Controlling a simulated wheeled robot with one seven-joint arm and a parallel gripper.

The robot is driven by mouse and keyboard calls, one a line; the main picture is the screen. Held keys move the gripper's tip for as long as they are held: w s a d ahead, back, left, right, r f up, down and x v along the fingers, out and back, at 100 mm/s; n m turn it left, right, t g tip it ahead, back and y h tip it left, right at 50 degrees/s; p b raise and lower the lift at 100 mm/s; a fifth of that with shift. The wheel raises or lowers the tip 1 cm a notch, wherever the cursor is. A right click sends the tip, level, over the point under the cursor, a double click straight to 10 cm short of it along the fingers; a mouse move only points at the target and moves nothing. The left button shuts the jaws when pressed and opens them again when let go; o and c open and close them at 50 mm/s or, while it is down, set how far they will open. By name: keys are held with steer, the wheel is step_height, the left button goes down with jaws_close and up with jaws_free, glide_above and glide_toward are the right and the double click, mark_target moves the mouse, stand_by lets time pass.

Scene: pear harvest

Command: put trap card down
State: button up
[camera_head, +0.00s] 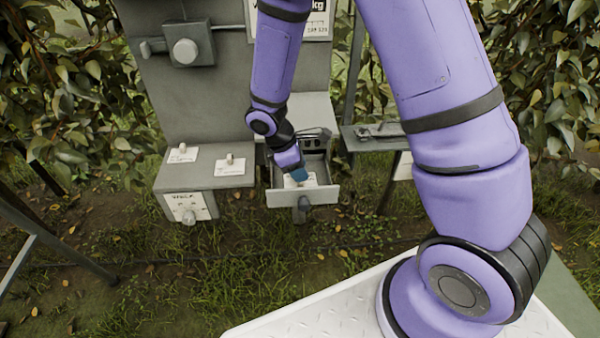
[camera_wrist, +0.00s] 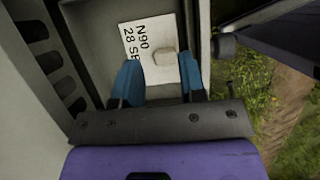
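A white trap card (camera_wrist: 140,40) with black print, "N90" and "28 SE", and a small pale knob lies in an open grey drawer (camera_head: 296,197). In the head view the card (camera_head: 291,183) shows only in part, beneath my fingertips. My gripper (camera_wrist: 160,85) has blue fingertips that stand apart with nothing between them. The knob is just beyond the tips in the wrist view. In the head view my gripper (camera_head: 300,174) reaches down into the drawer. Whether a fingertip touches the card I cannot tell.
A grey box (camera_head: 186,175) left of the drawer bears two white cards with knobs on top and a labelled plate on its front. A small shelf (camera_head: 375,138) with tools stands right of the drawer. Leafy hedges flank both sides; grass lies in front.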

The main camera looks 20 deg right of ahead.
steer(key=v, duration=1.1)
steer(key=s+d+r+m+t+y, duration=0.1)
steer(key=s+d+r+m, duration=0.25)
steer(key=r, duration=0.65)
steer(key=s+d+r+m+t+y, duration=0.1)
steer(key=s+d+r+m+t, duration=0.2)
steer(key=s+r, duration=0.4)
steer(key=s+d+r+m+t+y, duration=0.2)
steer(key=s+d+r+m, duration=0.2)
steer(key=s+r+m, duration=0.3)
steer(key=s+m, duration=0.1)
steer(key=s, duration=0.4)
steer(key=shift+d+t, duration=0.4)
steer(key=shift+r, duration=0.15)
